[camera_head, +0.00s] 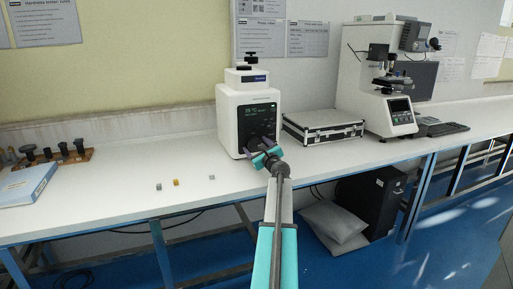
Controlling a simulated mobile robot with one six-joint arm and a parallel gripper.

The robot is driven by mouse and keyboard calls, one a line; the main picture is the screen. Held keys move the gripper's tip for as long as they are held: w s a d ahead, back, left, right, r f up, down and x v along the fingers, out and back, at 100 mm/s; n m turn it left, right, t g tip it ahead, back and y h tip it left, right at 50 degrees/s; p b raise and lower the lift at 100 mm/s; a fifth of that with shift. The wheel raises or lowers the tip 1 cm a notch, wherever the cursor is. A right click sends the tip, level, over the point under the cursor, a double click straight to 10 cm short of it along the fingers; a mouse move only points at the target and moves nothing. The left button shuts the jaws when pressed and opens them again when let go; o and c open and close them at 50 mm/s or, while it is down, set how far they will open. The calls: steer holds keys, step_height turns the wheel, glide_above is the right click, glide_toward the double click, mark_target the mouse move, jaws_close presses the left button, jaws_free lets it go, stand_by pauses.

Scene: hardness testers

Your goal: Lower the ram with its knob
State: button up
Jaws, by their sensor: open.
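A white tester (230,118) with a dark display panel stands on the bench, just left of the middle of the view. A black knob (251,57) sits on top of it, above a white head block. I cannot tell whether this is the ram's knob, and no ram can be made out. My gripper (257,150) is open and empty in front of the tester's lower front, well below the top knob. My gripper and arm hide part of the lower front. I cannot tell whether the gripper touches it.
A silver-edged case (322,128) lies right of the tester.

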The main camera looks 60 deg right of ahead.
steer(key=c, duration=1.1)
steer(key=shift+o, duration=0.2)
steer(key=shift+f+n+b, duration=0.1)
steer(key=shift+n+b, duration=0.3)
steer(key=shift+b, duration=0.15)
steer(key=n+b, duration=0.3)
steer(key=shift+f+n+b, duration=0.15)
steer(key=shift+n+b, duration=0.15)
steer(key=shift+b, duration=0.1)
steer(key=n+b, duration=0.4)
steer(key=shift+b, duration=0.3)
steer(key=n+b, duration=0.5)
steer(key=shift+f+n, duration=0.15)
steer(key=shift+n, duration=0.25)
steer(key=shift+n+b, duration=1.5)
steer(key=shift+b, duration=0.1)
steer(key=shift+r, duration=0.2)
